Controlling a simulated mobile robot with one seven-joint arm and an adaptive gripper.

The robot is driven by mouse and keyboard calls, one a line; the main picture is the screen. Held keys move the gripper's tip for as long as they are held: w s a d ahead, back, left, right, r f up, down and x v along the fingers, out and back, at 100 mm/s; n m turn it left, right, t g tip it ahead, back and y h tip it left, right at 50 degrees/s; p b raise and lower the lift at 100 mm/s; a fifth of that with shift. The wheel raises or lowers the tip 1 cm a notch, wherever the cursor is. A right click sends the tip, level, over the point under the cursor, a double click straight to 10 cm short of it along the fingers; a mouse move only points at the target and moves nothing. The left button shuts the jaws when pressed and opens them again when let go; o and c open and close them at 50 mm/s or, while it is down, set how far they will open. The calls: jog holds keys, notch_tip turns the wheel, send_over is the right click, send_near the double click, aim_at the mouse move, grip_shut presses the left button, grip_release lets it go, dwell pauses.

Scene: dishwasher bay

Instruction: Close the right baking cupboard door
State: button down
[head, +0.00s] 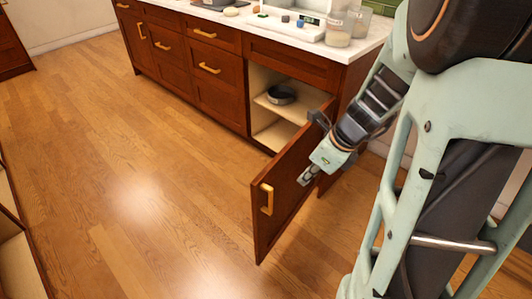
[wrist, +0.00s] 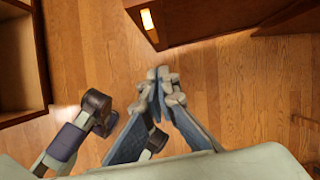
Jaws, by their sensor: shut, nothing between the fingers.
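The right cupboard door (head: 292,187) is reddish-brown with a brass handle (head: 266,199) near its free edge. It stands wide open, swung out from the right side of the cupboard opening (head: 262,85). My gripper (head: 306,177) is shut and empty, on the outer, handle side of the door, between the handle and the hinge side. In the wrist view my closed fingertips (wrist: 164,76) point toward the door (wrist: 190,20), whose handle (wrist: 147,19) shows at the top. I cannot tell whether the fingers touch the door.
A dark pan (head: 281,95) sits on the shelf inside the cupboard. Closed drawers (head: 213,65) adjoin it on the left. Jars (head: 340,30) and other items stand on the white counter. The wooden floor (head: 140,180) left of the door is clear.

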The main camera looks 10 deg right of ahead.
jog(key=f, duration=0.2)
jog(key=b, duration=0.5)
send_over(272, 197)
jog(key=s+d, duration=0.2)
notch_tip(272, 197, down, 8)
jog(key=shift+w, duration=0.2)
jog(key=shift+a, duration=0.2)
